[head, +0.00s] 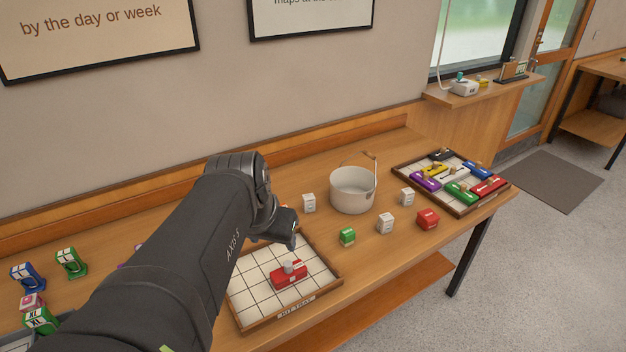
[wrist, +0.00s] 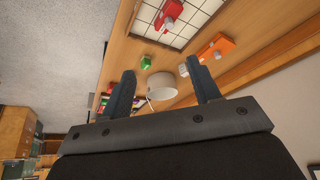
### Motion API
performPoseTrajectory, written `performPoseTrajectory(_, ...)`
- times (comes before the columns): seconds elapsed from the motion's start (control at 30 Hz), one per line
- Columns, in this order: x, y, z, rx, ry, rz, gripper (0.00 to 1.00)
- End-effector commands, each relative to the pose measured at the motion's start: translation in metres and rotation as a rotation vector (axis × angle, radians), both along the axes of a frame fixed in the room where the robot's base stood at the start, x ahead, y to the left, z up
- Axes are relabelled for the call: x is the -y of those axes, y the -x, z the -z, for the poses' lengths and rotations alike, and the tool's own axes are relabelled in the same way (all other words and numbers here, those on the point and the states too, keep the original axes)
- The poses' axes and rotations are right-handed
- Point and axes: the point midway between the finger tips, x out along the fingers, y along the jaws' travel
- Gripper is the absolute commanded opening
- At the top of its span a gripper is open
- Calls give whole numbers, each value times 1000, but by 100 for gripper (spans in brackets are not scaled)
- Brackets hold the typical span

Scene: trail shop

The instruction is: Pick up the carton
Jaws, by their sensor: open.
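I cannot tell for sure which thing is the carton. An orange box (wrist: 216,47) lies beside the kit tray in the wrist view; in the head view my arm hides most of that spot. Small white boxes (head: 308,203) (head: 385,222) (head: 407,196), a green box (head: 347,236) and a red box (head: 428,218) stand apart on the table around the pot. My gripper (wrist: 161,66) is open, with nothing between its fingers. In the head view the end of my arm (head: 289,238) is above the tray's back edge, its fingers mostly hidden.
The kit tray (head: 322,304) holds a red knobbed block (head: 290,277). A white pot (head: 352,190) with a raised handle stands behind the boxes. A second tray (head: 463,209) of coloured blocks is at the right end. Blue and green items (head: 70,262) stand at left.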

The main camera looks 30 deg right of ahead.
Motion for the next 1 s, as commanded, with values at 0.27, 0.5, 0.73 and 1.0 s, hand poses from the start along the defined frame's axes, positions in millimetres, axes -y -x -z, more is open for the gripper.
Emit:
performPoseTrajectory(0.27,88,-58,-9,-19,-20,227,56)
performPoseTrajectory(0.5,170,-97,5,-27,-29,422,56)
performPoseTrajectory(0.73,253,-124,37,-31,-30,609,56)
performPoseTrajectory(1.0,343,-137,91,-31,-25,814,56)
